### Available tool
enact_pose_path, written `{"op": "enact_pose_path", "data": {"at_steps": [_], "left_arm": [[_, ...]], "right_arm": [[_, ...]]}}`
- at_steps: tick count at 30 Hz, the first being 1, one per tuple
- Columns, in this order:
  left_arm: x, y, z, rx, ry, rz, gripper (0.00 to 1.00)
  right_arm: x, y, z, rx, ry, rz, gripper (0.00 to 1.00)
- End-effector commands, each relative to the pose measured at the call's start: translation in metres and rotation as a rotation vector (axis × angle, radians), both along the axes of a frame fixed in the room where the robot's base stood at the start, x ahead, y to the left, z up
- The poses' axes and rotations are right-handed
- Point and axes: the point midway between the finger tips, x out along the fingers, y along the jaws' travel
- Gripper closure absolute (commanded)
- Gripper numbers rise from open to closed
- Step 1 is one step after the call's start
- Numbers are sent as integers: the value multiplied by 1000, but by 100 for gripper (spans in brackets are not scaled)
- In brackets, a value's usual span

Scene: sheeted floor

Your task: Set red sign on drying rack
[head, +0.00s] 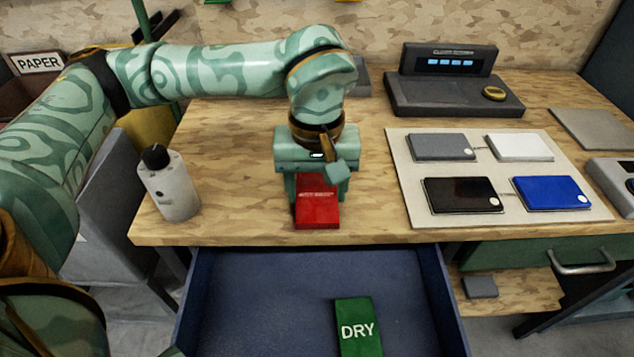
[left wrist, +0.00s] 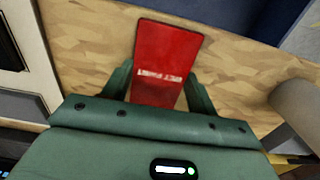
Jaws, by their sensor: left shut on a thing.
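A red sign (head: 317,212), a flat rectangular plate with small pale lettering, is between the fingers of my left gripper (head: 317,188). The gripper points down over the table's front edge and is shut on the sign. In the left wrist view the red sign (left wrist: 168,55) sticks out past the fingers of my left gripper (left wrist: 158,88), over the wooden top; I cannot tell whether it touches it. A green block marked DRY (head: 358,328) lies in an open blue drawer (head: 250,300) below the table. I cannot make out a clear drying rack. My right gripper is out of view.
A white bottle with a black cap (head: 172,186) stands on the table (head: 240,150) at left. A pale board (head: 400,150) holding grey, white, black and blue plates lies at right. A dark display device (head: 450,90) stands behind it. Bare wood surrounds the gripper.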

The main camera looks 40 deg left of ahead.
Motion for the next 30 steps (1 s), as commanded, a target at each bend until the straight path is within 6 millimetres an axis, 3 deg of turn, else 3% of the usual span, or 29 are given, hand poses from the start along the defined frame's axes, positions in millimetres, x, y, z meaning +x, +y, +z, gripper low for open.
{"op": "enact_pose_path", "data": {"at_steps": [8, 9, 12, 22, 25, 30], "left_arm": [[0, 0, -6, 0, 0, 0, 67], [0, 0, -6, 0, 0, 0, 39], [0, 0, -6, 0, 0, 0, 17], [0, 0, -5, 1, -1, 0, 17], [0, 0, 12, 1, -6, 1, 17], [-1, 0, 59, 0, -12, 2, 17]], "right_arm": [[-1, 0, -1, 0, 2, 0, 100], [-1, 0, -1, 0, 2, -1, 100], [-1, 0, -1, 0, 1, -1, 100], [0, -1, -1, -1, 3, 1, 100], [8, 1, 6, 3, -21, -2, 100], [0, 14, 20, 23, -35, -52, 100]]}}
